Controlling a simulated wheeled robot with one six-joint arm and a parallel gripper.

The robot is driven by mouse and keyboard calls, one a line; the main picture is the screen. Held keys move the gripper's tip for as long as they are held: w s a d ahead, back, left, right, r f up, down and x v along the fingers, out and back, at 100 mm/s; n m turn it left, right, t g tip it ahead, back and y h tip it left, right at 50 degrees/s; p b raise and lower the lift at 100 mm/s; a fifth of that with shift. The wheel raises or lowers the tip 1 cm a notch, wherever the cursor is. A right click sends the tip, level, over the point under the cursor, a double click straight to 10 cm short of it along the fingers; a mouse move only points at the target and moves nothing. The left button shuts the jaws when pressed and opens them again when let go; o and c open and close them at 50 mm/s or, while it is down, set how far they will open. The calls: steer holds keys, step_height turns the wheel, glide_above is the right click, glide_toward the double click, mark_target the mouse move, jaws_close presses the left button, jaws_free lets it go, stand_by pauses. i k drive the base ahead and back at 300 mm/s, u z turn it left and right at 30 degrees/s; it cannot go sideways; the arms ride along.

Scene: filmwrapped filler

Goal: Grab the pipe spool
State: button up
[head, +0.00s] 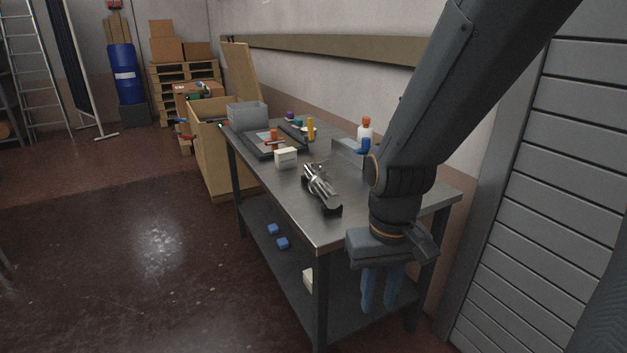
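A shiny metal pipe piece (322,187), which looks like the pipe spool, lies on dark supports on the steel workbench (292,190), near the bench's middle front. My gripper (381,290) hangs pointing down at the near right end of the bench, to the right of the pipe and nearer the camera. Its two blue fingers are apart with a gap between them, and nothing shows between them. The arm hides the bench's right rear part.
A white box (286,158), a grey bin (247,116), a dark tray (262,145) and a bottle with an orange cap (365,130) stand on the bench. Blue blocks (282,243) lie on the lower shelf. A wall runs behind the bench. The floor at left is clear.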

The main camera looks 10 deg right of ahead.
mark_target(319, 183)
steer(key=u, duration=0.1)
steer(key=i, duration=0.85)
steer(key=z, duration=0.65)
